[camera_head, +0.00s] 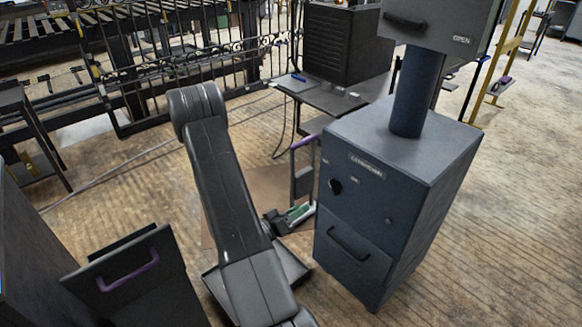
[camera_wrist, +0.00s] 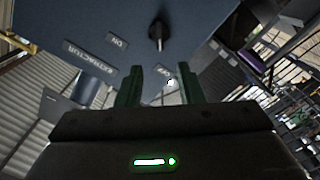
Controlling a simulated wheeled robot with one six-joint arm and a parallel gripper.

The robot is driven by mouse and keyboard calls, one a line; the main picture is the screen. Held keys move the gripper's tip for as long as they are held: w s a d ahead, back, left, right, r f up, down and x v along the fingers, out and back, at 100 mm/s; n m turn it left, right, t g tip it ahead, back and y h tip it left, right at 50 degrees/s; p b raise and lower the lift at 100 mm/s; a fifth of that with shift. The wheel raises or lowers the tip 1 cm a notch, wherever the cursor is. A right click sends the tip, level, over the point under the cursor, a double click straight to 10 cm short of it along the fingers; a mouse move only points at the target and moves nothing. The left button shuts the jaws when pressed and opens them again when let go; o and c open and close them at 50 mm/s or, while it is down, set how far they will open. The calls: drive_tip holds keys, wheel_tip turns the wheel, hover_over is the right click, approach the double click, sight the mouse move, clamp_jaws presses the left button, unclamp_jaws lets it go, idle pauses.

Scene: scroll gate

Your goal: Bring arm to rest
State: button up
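My arm (camera_head: 225,180) is dark and bent, reaching from the bottom of the head view up and back down toward the blue-grey cabinet. My gripper (camera_head: 300,211) shows small and partly hidden just left of the cabinet. In the wrist view my gripper (camera_wrist: 160,88) has two dark green fingers spread apart with nothing between them. The cabinet (camera_head: 400,165) has a dark knob (camera_head: 335,186) on its front. In the wrist view the knob (camera_wrist: 157,35) is beyond the fingertips, near ON and OFF labels, and appears apart from them.
An iron gate (camera_head: 180,65) and roller conveyor stand at the back left. A dark table (camera_head: 335,98) is behind my gripper. A dark box with a purple handle (camera_head: 128,272) stands at lower left. Open wooden floor (camera_head: 120,190) lies left of my arm.

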sight(332, 188)
drive_tip(key=b+x, duration=0.1)
drive_tip(key=x, duration=1.2)
drive_tip(key=shift+w+d, duration=0.2)
drive_tip(key=shift+a, duration=0.15)
drive_tip(key=p+v, duration=0.1)
drive_tip(key=v, duration=1.2)
drive_tip(key=b+x, duration=0.1)
drive_tip(key=x, duration=1.2)
drive_tip(key=shift+s, duration=0.1)
drive_tip(key=m+b, duration=0.1)
drive_tip(key=m, duration=0.2)
drive_tip(key=m+b, duration=0.2)
drive_tip(key=shift+d+m, duration=0.2)
drive_tip(key=shift+m, duration=0.2)
drive_tip(key=shift+r+m+b, duration=0.1)
drive_tip(key=shift+m+b, duration=0.65)
drive_tip(key=shift+m, duration=0.65)
